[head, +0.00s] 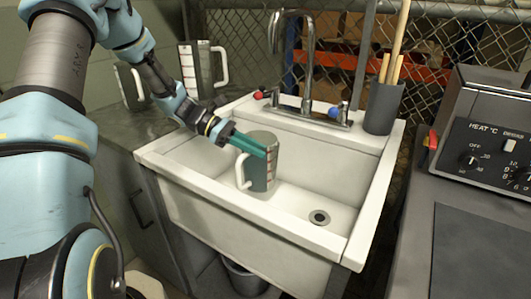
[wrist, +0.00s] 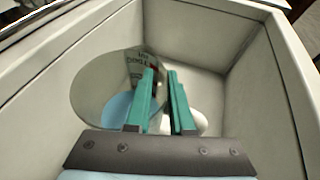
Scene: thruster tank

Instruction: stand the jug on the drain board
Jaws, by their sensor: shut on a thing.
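The jug (head: 262,170) is a grey metal measuring jug with a pale handle and a marked scale. It is upright inside the white sink, and I cannot tell whether its base touches the sink floor. My gripper (head: 262,150) is shut on the jug near its rim, with green fingers. In the wrist view the fingers (wrist: 163,98) lie close together at the edge of the jug's round shiny shape (wrist: 98,90). The exact contact is partly hidden. A dark grey surface (head: 150,128) to the left of the sink may be the drain board.
Two similar jugs stand at the back left, one nearer (head: 130,88) and one farther (head: 205,70). The sink rim (head: 225,198) surrounds the held jug. A tall faucet (head: 308,60) and a dark holder with sticks (head: 383,108) stand behind. A control unit (head: 480,140) is at right.

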